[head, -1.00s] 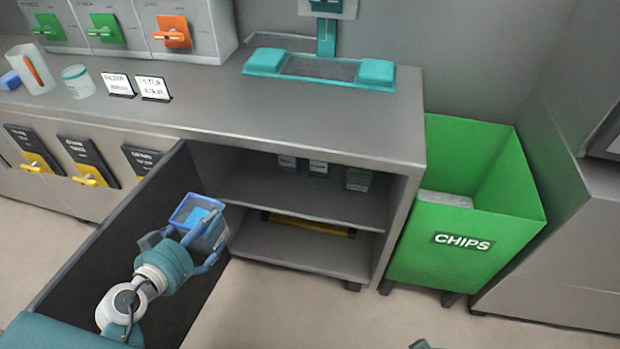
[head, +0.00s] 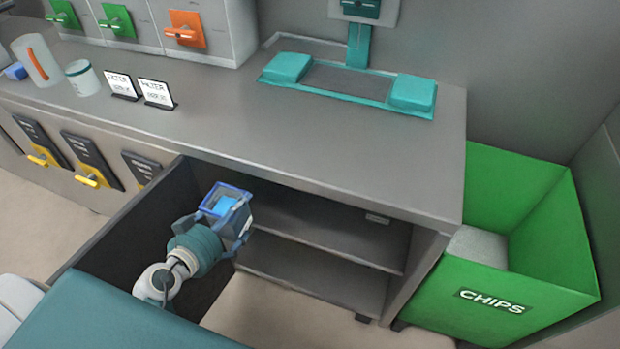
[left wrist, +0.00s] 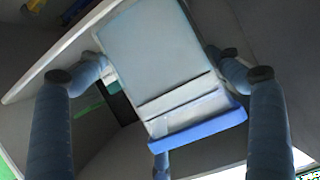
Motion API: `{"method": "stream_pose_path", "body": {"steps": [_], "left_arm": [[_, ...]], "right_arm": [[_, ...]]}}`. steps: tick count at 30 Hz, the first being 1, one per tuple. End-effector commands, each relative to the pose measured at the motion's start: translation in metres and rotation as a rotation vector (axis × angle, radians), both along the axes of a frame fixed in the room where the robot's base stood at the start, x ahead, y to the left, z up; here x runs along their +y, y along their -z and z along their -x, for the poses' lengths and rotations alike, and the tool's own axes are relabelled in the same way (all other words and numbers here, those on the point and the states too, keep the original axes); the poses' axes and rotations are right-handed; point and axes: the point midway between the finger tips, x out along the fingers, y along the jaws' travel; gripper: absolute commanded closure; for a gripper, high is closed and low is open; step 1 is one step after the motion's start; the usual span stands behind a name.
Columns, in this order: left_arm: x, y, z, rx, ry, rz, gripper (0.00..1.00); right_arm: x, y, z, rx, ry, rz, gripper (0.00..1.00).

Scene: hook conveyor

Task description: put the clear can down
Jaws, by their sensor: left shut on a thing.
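The clear can (head: 222,203) is a boxy, see-through container with a blue rim and something blue inside. My left gripper (head: 232,228) is shut on it and holds it in front of the open shelf cabinet (head: 330,250), beside its dark open door. The left wrist view shows the can's pale side (left wrist: 165,60) and blue rim between my fingers. The can looks slightly tilted in the head view. I cannot tell whether it touches a shelf. My right gripper is not in view.
A green CHIPS bin (head: 500,290) stands right of the cabinet. The visible shelf stretches look mostly bare.

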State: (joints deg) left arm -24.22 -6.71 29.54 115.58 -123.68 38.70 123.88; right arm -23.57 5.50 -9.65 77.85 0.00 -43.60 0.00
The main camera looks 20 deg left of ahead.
Motion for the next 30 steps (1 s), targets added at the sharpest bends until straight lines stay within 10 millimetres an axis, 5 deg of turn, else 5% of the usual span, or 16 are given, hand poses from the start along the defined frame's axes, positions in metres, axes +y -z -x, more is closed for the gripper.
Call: {"method": "stream_pose_path", "body": {"steps": [8, 21, 25, 30], "left_arm": [[-0.002, -0.003, -0.07, -0.012, 0.003, -0.004, 0.65], [-0.005, -0.003, -0.171, -0.01, 0.001, -0.005, 0.65], [-0.005, -0.002, -0.192, -0.009, 0.0, -0.005, 0.65], [-0.005, 0.018, -0.188, -0.005, 0.0, -0.004, 0.65]], "right_arm": [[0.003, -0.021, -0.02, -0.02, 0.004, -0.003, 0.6], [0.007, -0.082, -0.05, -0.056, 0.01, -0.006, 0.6], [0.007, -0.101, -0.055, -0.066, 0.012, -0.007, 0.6], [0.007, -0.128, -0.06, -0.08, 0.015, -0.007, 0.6]]}}
